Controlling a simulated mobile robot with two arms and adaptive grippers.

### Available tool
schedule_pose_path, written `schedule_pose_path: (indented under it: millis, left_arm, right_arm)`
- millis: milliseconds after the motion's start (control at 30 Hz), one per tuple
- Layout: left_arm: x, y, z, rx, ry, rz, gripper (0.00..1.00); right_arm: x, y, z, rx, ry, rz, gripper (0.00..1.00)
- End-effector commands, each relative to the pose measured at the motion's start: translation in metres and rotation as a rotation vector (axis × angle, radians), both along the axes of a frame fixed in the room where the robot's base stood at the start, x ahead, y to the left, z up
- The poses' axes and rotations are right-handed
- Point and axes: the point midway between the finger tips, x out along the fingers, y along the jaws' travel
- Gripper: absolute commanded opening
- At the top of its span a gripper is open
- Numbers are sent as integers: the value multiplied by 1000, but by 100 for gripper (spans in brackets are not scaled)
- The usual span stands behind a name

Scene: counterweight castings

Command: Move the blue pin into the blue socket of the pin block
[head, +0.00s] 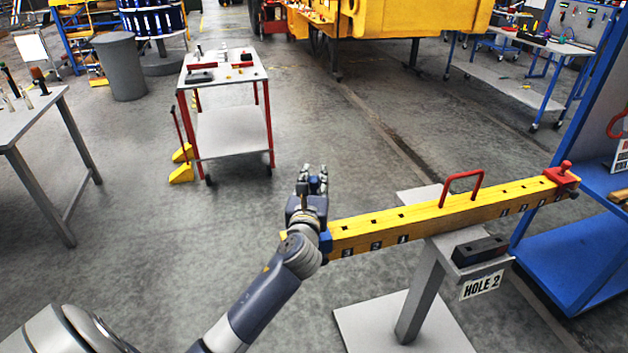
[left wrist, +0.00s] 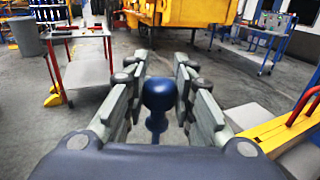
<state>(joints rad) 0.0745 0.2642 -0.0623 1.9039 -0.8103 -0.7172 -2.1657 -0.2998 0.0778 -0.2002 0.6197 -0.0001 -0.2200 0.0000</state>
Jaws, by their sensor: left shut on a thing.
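My left gripper (head: 312,178) shows at the left end of the long yellow beam (head: 430,211), partly in front of it. In the left wrist view the left gripper (left wrist: 158,92) is shut on the blue pin (left wrist: 158,96), which has a round ball head and a narrower stem below. The beam has a row of small dark holes on top and number labels on its side. A blue piece (head: 326,243) shows at its left end, mostly behind my wrist; I cannot tell whether it is the blue socket. My right gripper is not in view.
The beam rests on a grey pedestal (head: 424,285) with a "HOLE 2" sign (head: 481,286) and a dark block (head: 480,250). A red handle (head: 461,187) rises from the beam; a red piece (head: 562,176) caps its right end. A red-legged cart (head: 222,75) stands behind; floor between is clear.

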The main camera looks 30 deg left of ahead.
Motion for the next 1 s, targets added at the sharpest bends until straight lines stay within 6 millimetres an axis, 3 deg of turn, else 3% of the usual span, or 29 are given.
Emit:
schedule_pose_path:
  millis: [533, 1000]
  left_arm:
    - [0, 0, 41, 0, -1, -1, 0]
    - [0, 0, 50, 0, 0, -1, 0]
  right_arm:
    - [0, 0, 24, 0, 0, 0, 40]
    - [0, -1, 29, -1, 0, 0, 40]
